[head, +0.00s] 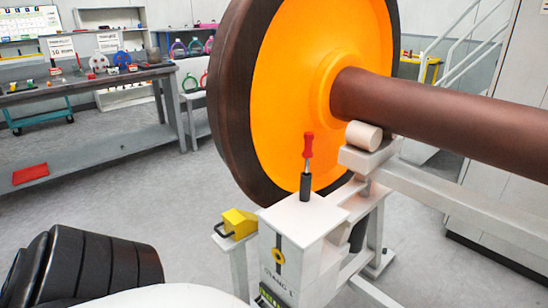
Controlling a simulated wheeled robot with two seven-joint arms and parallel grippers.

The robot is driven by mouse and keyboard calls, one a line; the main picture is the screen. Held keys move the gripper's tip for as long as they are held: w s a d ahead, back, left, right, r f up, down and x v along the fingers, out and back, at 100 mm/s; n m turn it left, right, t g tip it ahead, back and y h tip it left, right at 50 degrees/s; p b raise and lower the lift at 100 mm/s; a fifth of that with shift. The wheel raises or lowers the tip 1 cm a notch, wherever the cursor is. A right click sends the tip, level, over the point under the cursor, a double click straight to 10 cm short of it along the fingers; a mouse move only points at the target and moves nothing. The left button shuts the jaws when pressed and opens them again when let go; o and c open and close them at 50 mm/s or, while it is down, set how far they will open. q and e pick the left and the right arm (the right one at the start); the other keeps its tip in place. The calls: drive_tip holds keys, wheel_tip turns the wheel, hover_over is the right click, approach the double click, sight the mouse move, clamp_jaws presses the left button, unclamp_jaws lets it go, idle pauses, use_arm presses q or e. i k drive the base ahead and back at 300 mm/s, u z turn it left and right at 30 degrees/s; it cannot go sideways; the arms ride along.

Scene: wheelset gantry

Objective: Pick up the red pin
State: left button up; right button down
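The red pin (308,146) has a red handle and a thin metal shank. It stands upright with its lower end in a short black socket (305,187) on the flat white top of the stand (292,214). The lower tip is hidden in the socket. Neither of my grippers shows in the head view. A black ribbed part of my own arm and a white part of me show at the bottom left, well apart from the pin.
A large orange wheel (290,90) with a dark rim and brown axle (430,110) rises close behind the pin. A roller (364,136) sits under the axle. A yellow block (240,222) sits left of the stand. Workbenches (95,93) stand at the back left; floor between is clear.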

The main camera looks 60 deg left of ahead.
sight(308, 136)
drive_tip(key=u, duration=1.9)
drive_tip(key=k, duration=0.4)
drive_tip(key=z, duration=1.25)
drive_tip(key=i, duration=0.65)
drive_tip(key=u, duration=0.15)
